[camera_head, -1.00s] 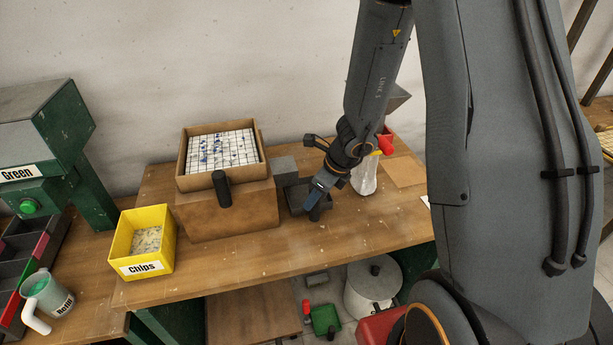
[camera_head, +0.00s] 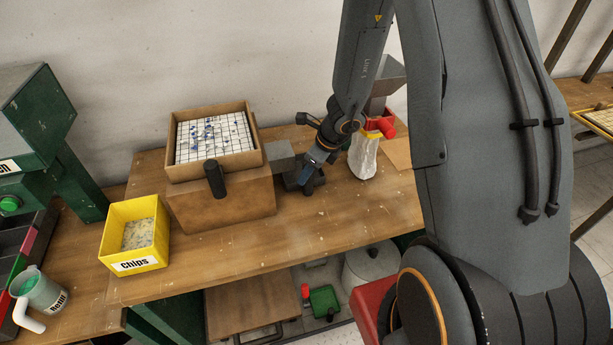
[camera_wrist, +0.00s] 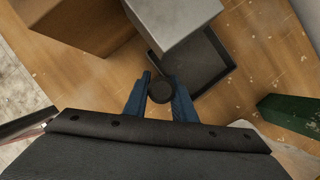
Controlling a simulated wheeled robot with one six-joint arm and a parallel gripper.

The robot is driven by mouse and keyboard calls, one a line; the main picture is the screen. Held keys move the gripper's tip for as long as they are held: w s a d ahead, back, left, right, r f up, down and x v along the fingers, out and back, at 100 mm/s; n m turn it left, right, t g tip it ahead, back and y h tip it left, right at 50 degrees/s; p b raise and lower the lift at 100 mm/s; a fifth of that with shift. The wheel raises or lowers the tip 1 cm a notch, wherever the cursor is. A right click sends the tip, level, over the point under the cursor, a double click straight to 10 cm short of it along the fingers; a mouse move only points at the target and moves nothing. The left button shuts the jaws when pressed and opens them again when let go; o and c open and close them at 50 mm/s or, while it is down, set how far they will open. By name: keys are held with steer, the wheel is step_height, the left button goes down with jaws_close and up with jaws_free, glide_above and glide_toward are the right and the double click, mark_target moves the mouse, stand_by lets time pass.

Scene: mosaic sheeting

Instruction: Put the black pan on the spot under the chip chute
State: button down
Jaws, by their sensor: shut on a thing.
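The black pan (camera_head: 291,181) is a shallow square tray with a short round handle. It is at the table, just right of the wooden box, partly beneath the grey chip chute (camera_head: 281,155). In the wrist view the chute (camera_wrist: 172,22) covers the left part of the pan (camera_wrist: 208,65). My gripper (camera_head: 308,184) is shut on the pan's handle; its blue fingers (camera_wrist: 160,95) stand either side of the round black knob. The spot under the chute is hidden, and I cannot tell whether the pan touches the table.
A wooden box (camera_head: 225,201) with a mosaic sheet (camera_head: 212,137) on top stands left of the chute. The yellow Chips bin (camera_head: 134,263) is further left. A whitish bag (camera_head: 363,158) under a red-fitted hopper stands close to the right of my gripper. The front tabletop is clear.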

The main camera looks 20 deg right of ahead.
steer(key=shift+f, duration=0.15)
steer(key=c, duration=1.5)
jaws_free()
steer(key=shift+o, duration=0.2)
steer(key=shift+r, duration=0.2)
steer(key=p+v, duration=0.2)
steer(key=v, duration=1)
steer(key=s+a+r+n+h, duration=0.1)
steer(key=s+n, duration=0.3)
steer(key=n, duration=0.5)
steer(key=s+a+r+n+h, duration=0.1)
steer(key=s+r+n, duration=0.3)
steer(key=n, duration=0.5)
steer(key=s+a+r+n+g+h, duration=0.1)
steer(key=s+r+n, duration=0.2)
steer(key=s+n, duration=0.3)
steer(key=n, duration=0.3)
